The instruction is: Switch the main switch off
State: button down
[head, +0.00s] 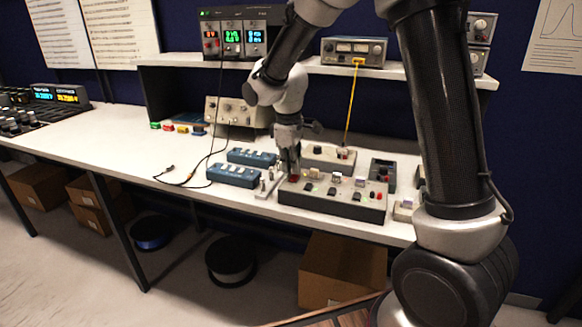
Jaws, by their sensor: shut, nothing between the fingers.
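A long dark-sided panel box (330,205) with a light top sits at the front edge of the white bench. Its top carries several switches, knobs and small green lights, with red knobs at the right end. My gripper (293,175) points down at the left end of this box, shut and empty. A small reddish part shows right at the fingertips. I cannot tell whether the fingers touch it. Which control is the main switch, and its position, cannot be made out at this size.
Two blue boxes (233,174) and a loose black cable (180,180) lie left of the panel. A second box (328,157) with a yellow cable stands behind it, and a small dark box (382,170) at right. A shelf (400,72) with instruments runs above.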

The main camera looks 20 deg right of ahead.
jog(key=shift+f, duration=0.35)
jog(key=shift+f, duration=0.3)
jog(key=shift+s+a+r, duration=0.1)
jog(key=shift+s+a, duration=0.3)
jog(key=shift+s, duration=0.15)
dwell(0.3)
